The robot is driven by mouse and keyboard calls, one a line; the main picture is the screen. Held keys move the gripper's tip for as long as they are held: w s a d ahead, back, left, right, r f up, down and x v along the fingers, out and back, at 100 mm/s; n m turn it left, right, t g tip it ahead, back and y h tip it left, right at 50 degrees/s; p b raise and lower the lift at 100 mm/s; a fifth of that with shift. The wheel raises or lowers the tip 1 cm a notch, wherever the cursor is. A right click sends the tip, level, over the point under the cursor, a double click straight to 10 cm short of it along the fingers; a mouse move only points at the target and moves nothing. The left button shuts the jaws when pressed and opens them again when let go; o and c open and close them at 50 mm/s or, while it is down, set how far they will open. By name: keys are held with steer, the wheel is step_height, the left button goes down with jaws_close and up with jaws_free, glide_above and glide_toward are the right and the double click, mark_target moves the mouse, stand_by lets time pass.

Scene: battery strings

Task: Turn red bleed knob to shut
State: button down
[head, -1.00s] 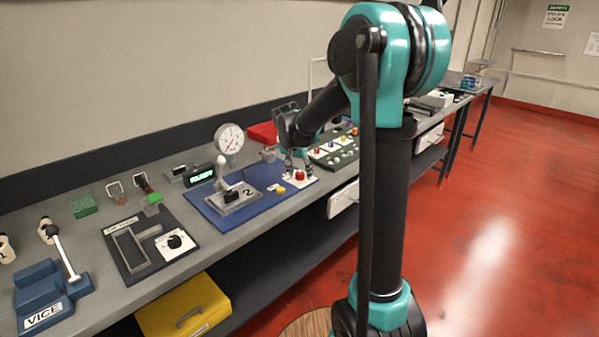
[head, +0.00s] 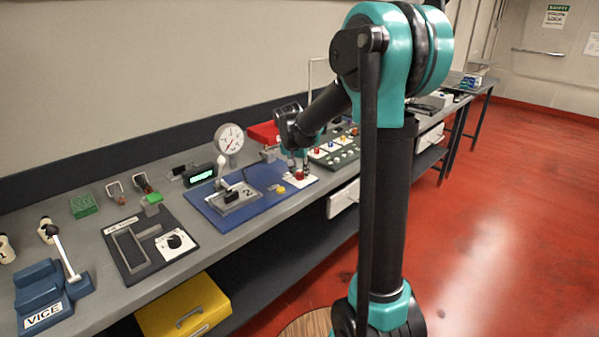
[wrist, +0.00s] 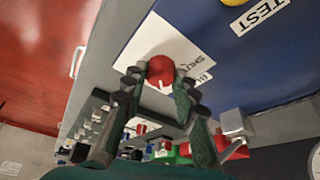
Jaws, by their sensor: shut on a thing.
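The red bleed knob (wrist: 161,70) is round and sits on a white label card (wrist: 150,38) with partly readable "SHUT" lettering, on the corner of a blue board (wrist: 195,25). My gripper (wrist: 161,80) is shut on the knob, one finger on each side of it. In the head view the knob (head: 299,175) is a small red spot partly hidden by my fingers. The knob's exact turn angle cannot be read.
A yellow button (wrist: 262,28) and a "TEST" label (wrist: 258,14) lie near the knob on the blue board. A dark panel with several small knobs (head: 340,153) is to the right.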

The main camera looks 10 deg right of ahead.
steer(key=n+y, duration=0.1)
steer(key=n, duration=0.3)
steer(key=shift+d+n+t+y, duration=0.2)
steer(key=shift+n+t+y, duration=0.1)
steer(key=shift+n+y, duration=0.1)
steer(key=n+y, duration=0.1)
steer(key=n, duration=0.3)
steer(key=shift+d+y, duration=0.1)
steer(key=shift+y, duration=0.3)
steer(key=n, duration=0.2)
steer(key=n+g+y, duration=0.1)
steer(key=n, duration=0.1)
steer(key=shift+w+d+n+y, duration=0.1)
steer(key=shift+n+y, duration=0.2)
steer(key=shift+n, duration=0.1)
steer(key=shift+n+g+y, duration=0.4)
steer(key=shift+n+g, duration=0.2)
steer(key=shift+n, duration=1.2)
steer(key=c, duration=1.2)
jaws_free()
